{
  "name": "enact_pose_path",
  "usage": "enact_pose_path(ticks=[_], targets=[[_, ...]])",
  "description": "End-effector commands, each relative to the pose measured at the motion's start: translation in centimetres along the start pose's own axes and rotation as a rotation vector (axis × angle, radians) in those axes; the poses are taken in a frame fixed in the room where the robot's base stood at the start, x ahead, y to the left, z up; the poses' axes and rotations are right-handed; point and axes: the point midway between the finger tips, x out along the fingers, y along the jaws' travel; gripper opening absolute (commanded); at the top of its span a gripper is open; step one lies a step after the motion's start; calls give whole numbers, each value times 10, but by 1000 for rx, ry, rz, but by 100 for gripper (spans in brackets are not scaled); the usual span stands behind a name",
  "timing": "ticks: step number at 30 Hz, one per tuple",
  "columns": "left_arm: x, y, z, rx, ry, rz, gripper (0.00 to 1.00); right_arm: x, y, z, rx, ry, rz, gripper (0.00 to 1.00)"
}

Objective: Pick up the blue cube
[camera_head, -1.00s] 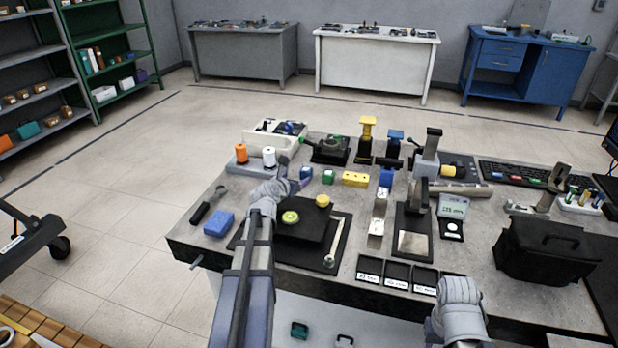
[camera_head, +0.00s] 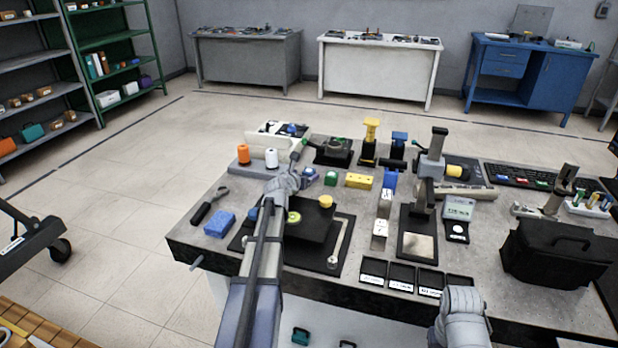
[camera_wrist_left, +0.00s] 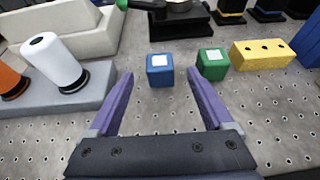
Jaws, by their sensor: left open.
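The blue cube (camera_wrist_left: 160,70), with a pale square on top, sits on the perforated grey table. In the left wrist view it lies just ahead of and between the spread purple fingers of my left gripper (camera_wrist_left: 160,76), which is open and empty. In the head view the blue cube (camera_head: 309,173) is small and partly hidden by my left gripper (camera_head: 301,181), which reaches over the table from the front. My right arm shows at the lower right, but its gripper is not visible.
A green cube (camera_wrist_left: 212,64) and a yellow block (camera_wrist_left: 262,55) stand right of the blue cube. A white spool (camera_wrist_left: 54,62) and an orange spool (camera_wrist_left: 10,82) stand on a grey base at left. A black device (camera_wrist_left: 178,22) is behind. Bare table surrounds the cube.

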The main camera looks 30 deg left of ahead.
Motion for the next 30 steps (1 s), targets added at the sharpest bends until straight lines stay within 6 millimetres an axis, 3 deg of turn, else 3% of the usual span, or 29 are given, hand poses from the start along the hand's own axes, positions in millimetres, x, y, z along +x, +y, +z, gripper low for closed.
enact_pose_path(ticks=[9,17,30], targets=[[50,1,-2,0,0,-1,85,20,-2,-1,0,0,0,50],[51,0,0,0,0,0,85,19,-2,-1,0,0,0,50],[51,0,0,0,0,0,36,20,-2,-1,0,0,0,50]])
